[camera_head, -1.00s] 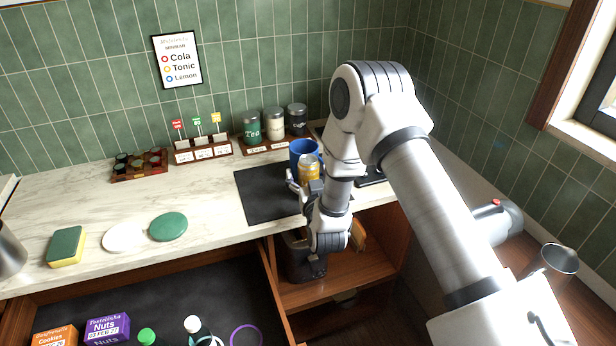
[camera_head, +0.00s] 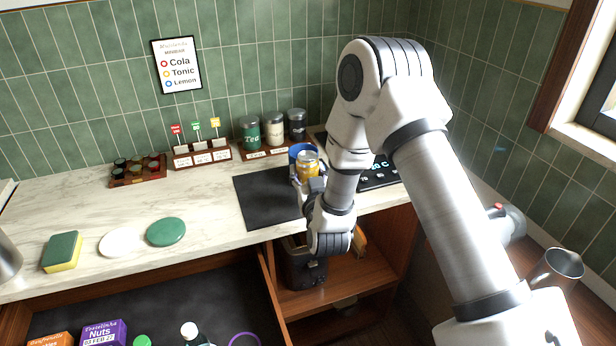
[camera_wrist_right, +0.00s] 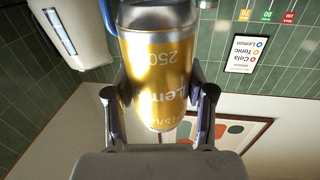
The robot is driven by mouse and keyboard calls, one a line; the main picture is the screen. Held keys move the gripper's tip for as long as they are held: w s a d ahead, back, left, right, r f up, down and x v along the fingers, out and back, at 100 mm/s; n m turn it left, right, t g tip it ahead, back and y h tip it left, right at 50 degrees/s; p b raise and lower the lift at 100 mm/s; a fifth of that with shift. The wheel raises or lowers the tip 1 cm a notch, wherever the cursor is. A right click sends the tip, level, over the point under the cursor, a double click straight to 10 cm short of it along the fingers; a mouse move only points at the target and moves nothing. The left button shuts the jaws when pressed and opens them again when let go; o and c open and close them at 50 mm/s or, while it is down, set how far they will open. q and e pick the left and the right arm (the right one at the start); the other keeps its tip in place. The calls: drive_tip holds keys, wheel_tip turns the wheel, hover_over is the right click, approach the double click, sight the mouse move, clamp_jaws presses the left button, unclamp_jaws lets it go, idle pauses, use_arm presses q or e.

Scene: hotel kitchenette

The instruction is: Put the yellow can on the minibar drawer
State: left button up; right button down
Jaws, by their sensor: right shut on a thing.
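The yellow can (camera_head: 307,167) is upright at the right part of the counter, in front of a blue mug (camera_head: 301,150) that it partly hides. My right gripper (camera_head: 308,185) is around the can's sides; the wrist view shows the can (camera_wrist_right: 158,75) between both fingers (camera_wrist_right: 160,100). Whether its base touches the counter is hidden by my wrist. The minibar drawer (camera_head: 190,300) is pulled open below the counter at the lower left, with a dark bottom. My left gripper is not in view.
In the drawer are a purple Nuts box (camera_head: 104,333), an orange box (camera_head: 50,339), bottles and a purple ring. A dark mat (camera_head: 265,198) lies beside the can. A sponge (camera_head: 62,252), white disc (camera_head: 120,242) and green disc (camera_head: 166,232) lie on the counter. Canisters (camera_head: 274,128) stand behind.

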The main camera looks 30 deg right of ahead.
drive_tip(key=s+a+r+p, duration=0.1)
drive_tip(key=s+a, duration=0.7)
drive_tip(key=s, duration=0.3)
drive_tip(key=a+f+n+y, duration=0.1)
drive_tip(key=a+f+y, duration=0.15)
drive_tip(key=f, duration=0.55)
drive_tip(key=w+a+f+n+t+y, duration=0.1)
drive_tip(key=w+a+f+n+y, duration=0.1)
drive_tip(key=a, duration=0.5)
drive_tip(key=w+n+y, duration=0.1)
drive_tip(key=w+y, duration=0.1)
drive_tip(key=shift+w+a+n, duration=0.3)
drive_tip(key=shift+w+a, duration=0.1)
drive_tip(key=shift+y, duration=0.25)
